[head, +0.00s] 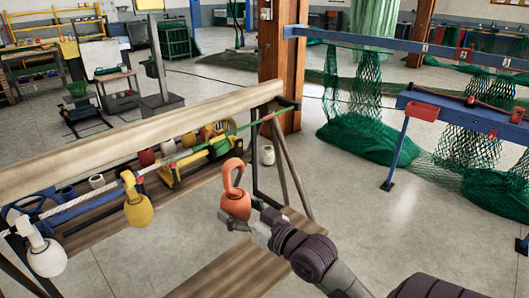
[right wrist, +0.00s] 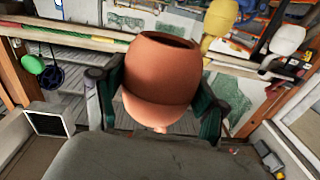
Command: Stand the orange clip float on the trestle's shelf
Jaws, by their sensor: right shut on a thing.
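The orange clip float (head: 236,204) is in my right gripper (head: 243,226), hook upward and roughly upright. In the right wrist view the float (right wrist: 160,75) fills the middle, with the dark fingers pressed on both sides; its hook is hidden there. The trestle (head: 150,126) has a thick wooden top beam, a rope below it, and a wooden shelf (head: 88,236) behind and under the rope. The held float is in front of the trestle's right part, apart from the rope. My left gripper is not in view.
A yellow clip float (head: 138,210) and a white one (head: 46,258) hang on the rope at left. Tools and a yellow-black thing (head: 190,164) crowd the shelf's back. A low wooden plank (head: 225,272) looks bare. A wooden post (head: 284,70) stands behind; green nets (head: 360,140) hang right.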

